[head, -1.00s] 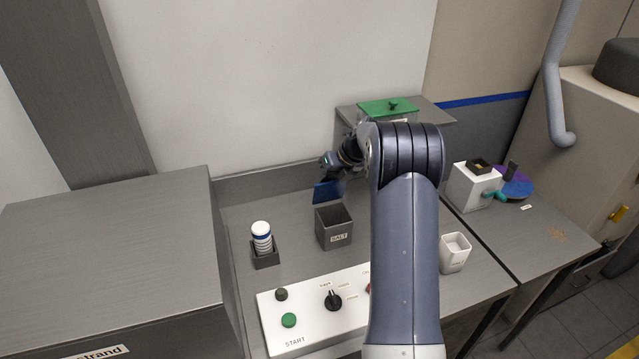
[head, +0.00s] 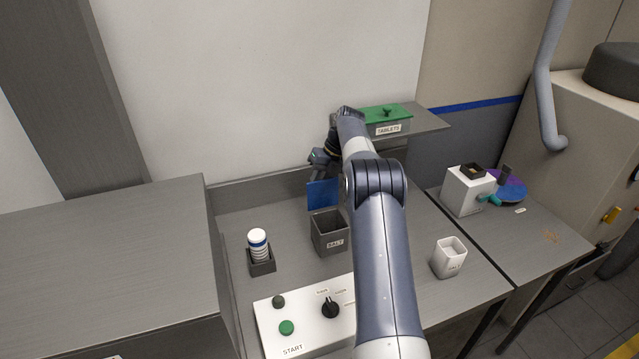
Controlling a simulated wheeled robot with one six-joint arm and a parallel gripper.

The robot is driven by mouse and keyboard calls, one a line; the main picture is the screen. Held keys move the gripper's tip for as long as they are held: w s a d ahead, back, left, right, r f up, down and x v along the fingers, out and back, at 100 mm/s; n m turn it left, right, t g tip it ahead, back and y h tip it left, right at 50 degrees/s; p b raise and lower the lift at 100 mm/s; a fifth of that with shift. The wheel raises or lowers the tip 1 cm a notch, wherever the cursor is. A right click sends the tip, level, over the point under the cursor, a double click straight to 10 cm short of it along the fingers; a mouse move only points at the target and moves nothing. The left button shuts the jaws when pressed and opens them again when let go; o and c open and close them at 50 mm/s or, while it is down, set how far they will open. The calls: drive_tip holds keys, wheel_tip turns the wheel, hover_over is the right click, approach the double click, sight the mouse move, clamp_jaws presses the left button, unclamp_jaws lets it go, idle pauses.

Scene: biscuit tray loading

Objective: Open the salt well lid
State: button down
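The salt well is a dark grey box labelled SALT (head: 334,243) on the grey counter. Its top is uncovered and I see into its inside. The blue lid (head: 321,194) stands up at the box's rear edge, its lower edge by the rim. My gripper (head: 320,163) is just above the lid's upper edge, behind the box. The fingertips are small and partly hidden, so I cannot tell whether they are open, shut or touching the lid.
A white control panel (head: 275,336) with a green button is in front. A small dark holder (head: 262,266) with a white-and-blue stack stands left. A white cup (head: 449,258) stands right. A green-lidded TABLETS box (head: 391,129) sits on the shelf behind.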

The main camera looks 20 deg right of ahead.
drive_tip(key=shift+f, duration=0.2)
drive_tip(key=c, duration=1.3)
unclamp_jaws()
drive_tip(key=shift+r, duration=0.1)
wheel_tip(320, 180, up, 10)
